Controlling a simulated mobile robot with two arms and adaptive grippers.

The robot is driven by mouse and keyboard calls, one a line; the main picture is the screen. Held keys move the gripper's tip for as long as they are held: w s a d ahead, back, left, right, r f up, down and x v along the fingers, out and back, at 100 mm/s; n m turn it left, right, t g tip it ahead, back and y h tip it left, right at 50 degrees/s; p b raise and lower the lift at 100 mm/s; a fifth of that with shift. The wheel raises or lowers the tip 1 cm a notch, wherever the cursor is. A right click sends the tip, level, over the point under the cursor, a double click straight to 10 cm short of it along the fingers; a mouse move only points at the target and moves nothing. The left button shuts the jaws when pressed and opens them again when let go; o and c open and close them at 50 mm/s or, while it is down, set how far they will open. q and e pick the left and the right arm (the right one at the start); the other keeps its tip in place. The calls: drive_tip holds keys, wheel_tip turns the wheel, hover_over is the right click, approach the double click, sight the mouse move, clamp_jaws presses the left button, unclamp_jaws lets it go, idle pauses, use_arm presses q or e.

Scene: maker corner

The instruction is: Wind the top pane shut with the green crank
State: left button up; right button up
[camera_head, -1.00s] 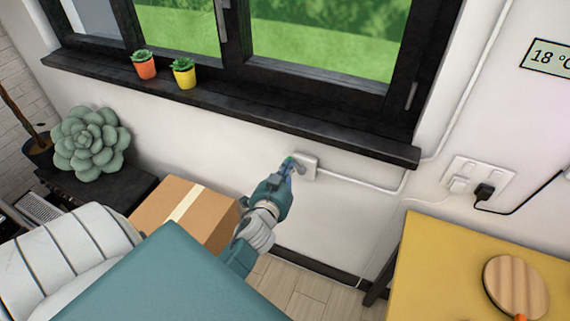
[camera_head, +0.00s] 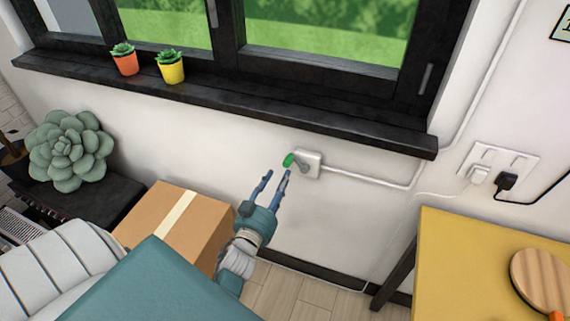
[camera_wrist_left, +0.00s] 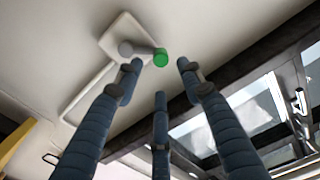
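The crank's green knob (camera_head: 289,160) sits on a grey arm at the white wall box (camera_head: 309,166) below the window sill. My left gripper (camera_head: 277,177) is just below and left of the knob, open and empty, its blue fingers spread and pointing up at it. In the left wrist view the green knob (camera_wrist_left: 160,57) shows beyond and between the open fingertips (camera_wrist_left: 160,72), apparently apart from them. The head view shows the lower part of the window (camera_head: 325,42); its top pane is out of that view. My right gripper is not in view.
A dark sill (camera_head: 230,100) overhangs the crank and holds an orange pot (camera_head: 125,64) and a yellow pot (camera_head: 172,71). A cardboard box (camera_head: 160,220) stands at lower left. A yellow table (camera_head: 460,260) is at right. A white conduit (camera_head: 370,180) runs right from the wall box.

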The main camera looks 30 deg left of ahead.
sight(286, 166)
use_arm(q)
drive_tip(key=x, duration=0.5)
drive_tip(key=shift+w+a+p, duration=0.2)
drive_tip(key=shift+w+p, duration=0.05)
drive_tip(key=shift+p, duration=0.05)
drive_tip(key=shift+x, duration=1.1)
drive_tip(key=shift+w+f, duration=0.1)
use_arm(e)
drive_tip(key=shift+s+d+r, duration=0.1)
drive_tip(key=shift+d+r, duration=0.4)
use_arm(q)
drive_tip(key=shift+c, duration=0.5)
drive_tip(key=c, duration=0.9)
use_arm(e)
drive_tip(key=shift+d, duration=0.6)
